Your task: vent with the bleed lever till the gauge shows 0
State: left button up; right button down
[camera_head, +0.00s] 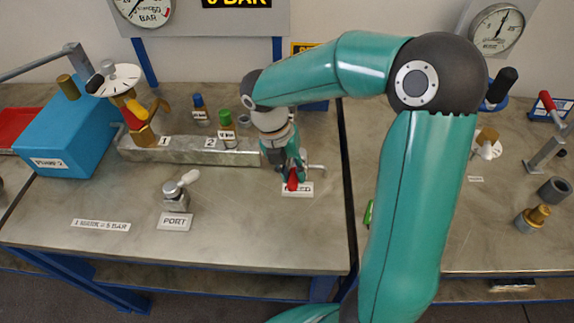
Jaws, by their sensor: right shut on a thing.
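The red bleed lever (293,182) shows at the right end of the metal manifold block (190,151), by a partly hidden label. My right gripper (289,168) reaches down from above and is shut on the lever, hiding much of it. The gauge (145,8) marked BAR is at the top left on the wall panel, its top cut off. I cannot read its needle surely. A black display (237,3) with yellow BAR lettering is beside it; its digit is cut off and I cannot tell its value. My left gripper is not in view.
A blue pump box (65,135) with a long handle stands at the left. A PORT fitting (176,195) sits in front of the manifold. A second gauge (497,28) is at the upper right.

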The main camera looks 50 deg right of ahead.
jog(key=shift+s+d+r+n, duration=0.15)
jog(key=shift+s+d+n, duration=0.2)
jog(key=shift+n, duration=0.45)
jog(key=shift+w, duration=0.15)
jog(key=c, duration=0.9)
grip_release()
jog(key=shift+c, duration=0.2)
jog(key=v, duration=1.1)
jog(key=shift+a+r, duration=0.25)
jog(key=shift+r, duration=0.1)
